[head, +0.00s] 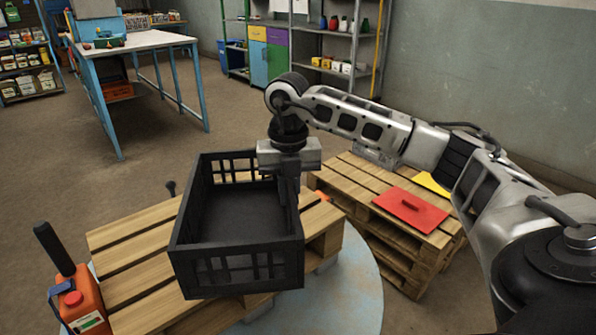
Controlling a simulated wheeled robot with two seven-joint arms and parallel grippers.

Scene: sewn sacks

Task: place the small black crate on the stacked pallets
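The small black crate (237,282) is in the middle of the head view, upright and empty, over a wooden pallet (125,270). Its front end reaches past the pallet's edge; I cannot tell whether it rests there or hangs just above. The stacked pallets (362,185) stand to the right, several layers high. My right gripper (288,195) points down at the crate's right wall, with a finger against or over the wall. The far finger is hidden, so its grip is unclear. My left gripper is not in view.
A red flat piece (410,209) with a handle and a yellow piece (433,183) lie on the stack's right part. An orange container (80,303) stands at the lower left. A round blue platform (350,300) lies under the near pallet. A workbench (135,42) and shelves stand behind.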

